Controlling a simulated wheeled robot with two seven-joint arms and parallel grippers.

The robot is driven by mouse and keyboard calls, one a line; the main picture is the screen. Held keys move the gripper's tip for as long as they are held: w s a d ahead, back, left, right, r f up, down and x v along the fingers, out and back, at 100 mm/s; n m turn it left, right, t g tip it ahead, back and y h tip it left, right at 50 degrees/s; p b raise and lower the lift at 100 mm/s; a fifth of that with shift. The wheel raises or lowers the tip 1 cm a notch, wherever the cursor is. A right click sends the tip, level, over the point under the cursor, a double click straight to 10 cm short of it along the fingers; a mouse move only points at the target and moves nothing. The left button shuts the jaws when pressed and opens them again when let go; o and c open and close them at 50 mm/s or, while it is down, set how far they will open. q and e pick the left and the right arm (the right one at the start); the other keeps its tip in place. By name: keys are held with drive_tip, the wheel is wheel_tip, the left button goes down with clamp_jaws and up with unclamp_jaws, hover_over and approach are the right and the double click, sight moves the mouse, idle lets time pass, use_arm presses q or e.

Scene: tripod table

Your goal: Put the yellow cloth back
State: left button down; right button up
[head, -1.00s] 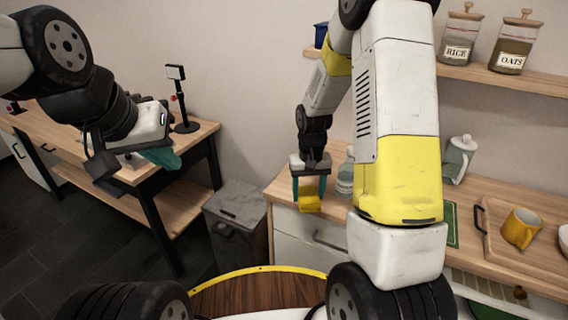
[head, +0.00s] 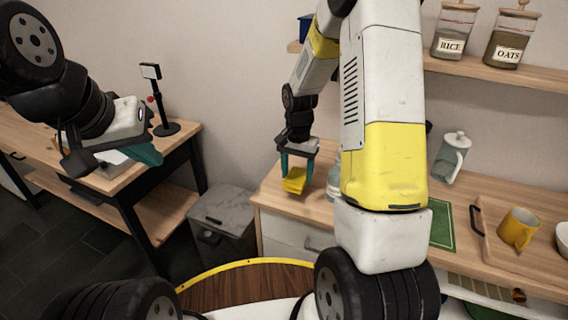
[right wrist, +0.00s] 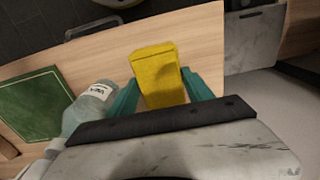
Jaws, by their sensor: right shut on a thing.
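The yellow cloth (head: 294,182) is a small folded block in the head view, at the left end of the wooden counter. It also shows in the right wrist view (right wrist: 158,75), between two teal fingers. My right gripper (head: 297,172) points down and is shut on the cloth, over the counter top near its left edge. I cannot tell whether the cloth touches the wood. My left gripper (head: 146,154) is at the left, by the other table, far from the cloth. Its fingers are seen edge-on, so their opening is hidden.
A clear bottle (right wrist: 90,108) stands close beside my right gripper, with a green mat (right wrist: 35,105) beyond it. A tray (head: 486,232) with a yellow mug (head: 517,229) and a pitcher (head: 450,157) are further right. A grey bin (head: 224,216) stands left of the counter.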

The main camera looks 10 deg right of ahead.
sight(293, 169)
drive_tip(key=w, duration=0.3)
drive_tip(key=shift+w+a+f, duration=0.15)
drive_tip(key=shift+a, duration=0.1)
drive_tip(key=shift+f, duration=1.75)
drive_tip(key=shift+f, duration=0.15)
drive_tip(key=o, duration=1.2)
